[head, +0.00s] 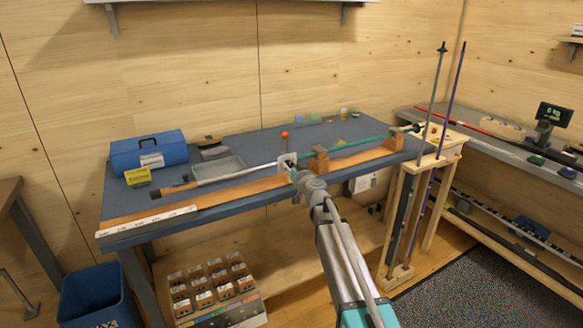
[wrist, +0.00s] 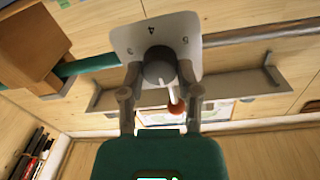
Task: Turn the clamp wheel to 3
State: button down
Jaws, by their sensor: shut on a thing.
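The clamp wheel shows in the wrist view as a round grey hub (wrist: 157,70) in front of a white plate (wrist: 125,38). A short arm with a red-orange ball (wrist: 176,109) reaches down and slightly right from it there. A figure 4 is legible at the plate's top edge; the side figures are too small to read surely. In the head view the white plate (head: 287,161) stands at the bench's front, with the red-orange ball (head: 284,134) above it. My gripper (wrist: 160,92) is shut on the clamp wheel, one finger on each side. In the head view my gripper (head: 298,176) partly hides the wheel.
A ski pole (head: 233,171) lies along the bench (head: 120,200) through the plate and wooden blocks (head: 319,157). A blue toolbox (head: 148,152) and a grey tray (head: 218,169) stand left. A wooden rack (head: 399,210) with upright poles stands right.

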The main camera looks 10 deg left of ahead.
jog(key=shift+d, duration=0.15)
jog(key=shift+m, duration=0.3)
jog(key=m, duration=0.3)
jog(key=shift+w, duration=0.1)
jog(key=m, duration=0.4)
jog(key=shift+w+p, duration=0.1)
jog(key=shift+p, duration=0.25)
dwell(0.3)
jog(key=shift+c, duration=1.9)
grip_release()
jog(key=shift+o, duration=0.4)
